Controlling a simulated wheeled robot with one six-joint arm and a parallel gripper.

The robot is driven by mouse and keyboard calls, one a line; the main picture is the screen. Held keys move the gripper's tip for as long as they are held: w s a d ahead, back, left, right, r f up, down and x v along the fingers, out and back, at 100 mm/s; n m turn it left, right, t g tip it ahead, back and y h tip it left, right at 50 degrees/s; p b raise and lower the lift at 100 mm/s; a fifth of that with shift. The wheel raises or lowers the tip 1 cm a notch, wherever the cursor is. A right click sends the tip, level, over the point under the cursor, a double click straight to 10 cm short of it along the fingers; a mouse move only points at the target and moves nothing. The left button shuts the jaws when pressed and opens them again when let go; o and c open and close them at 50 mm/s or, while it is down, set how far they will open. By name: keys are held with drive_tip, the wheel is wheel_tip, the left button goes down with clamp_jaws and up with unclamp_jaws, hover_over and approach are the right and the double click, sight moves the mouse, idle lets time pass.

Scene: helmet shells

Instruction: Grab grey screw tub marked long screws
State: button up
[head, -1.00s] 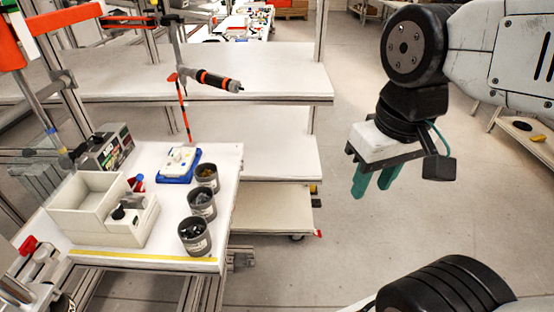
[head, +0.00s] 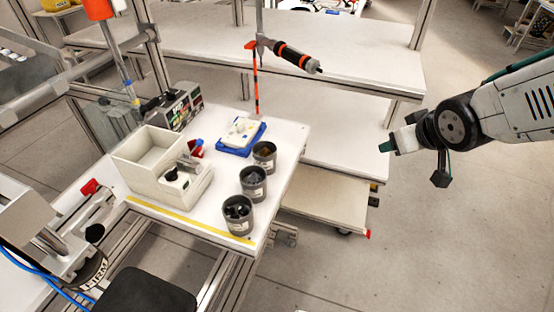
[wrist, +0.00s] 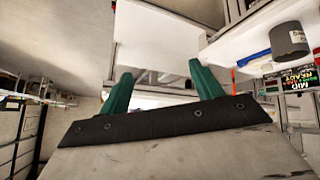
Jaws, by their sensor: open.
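Three grey screw tubs stand in a row along the right side of the white workbench in the head view: a front tub (head: 238,215), a middle tub (head: 253,184) and a back tub (head: 264,156). Each holds small parts and has a pale label. The label words are too small to read, so I cannot tell which one is marked long screws. One grey tub (wrist: 289,40) shows at the upper right of the wrist view. My gripper (head: 386,146) is right of the bench, apart from the tubs. Its green fingers (wrist: 160,88) are open and empty.
A white bin box (head: 150,155), a blue tray (head: 240,138) with a white part and a dark labelled box (head: 178,105) share the bench. An orange-black power screwdriver (head: 290,56) hangs above. Shelves (head: 340,140) stand behind; floor at right is clear.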

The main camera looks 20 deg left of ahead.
drive_tip(key=w+a+f+n+y, duration=0.1)
drive_tip(key=a+f+n+y, duration=0.15)
drive_tip(key=a, duration=0.25)
drive_tip(key=w+a+f+n+y, duration=0.1)
drive_tip(key=a+f, duration=0.2)
drive_tip(key=a, duration=0.2)
drive_tip(key=n+g+y, duration=0.2)
drive_tip(key=n+y, duration=0.1)
drive_tip(key=y, duration=0.3)
approach(273, 165)
drive_tip(key=x, duration=0.4)
drive_tip(key=shift+t+y, duration=0.25)
drive_tip(key=shift+t, duration=0.05)
drive_tip(key=x, duration=0.7)
drive_tip(key=shift+s+f, duration=0.15)
drive_tip(key=c, duration=1)
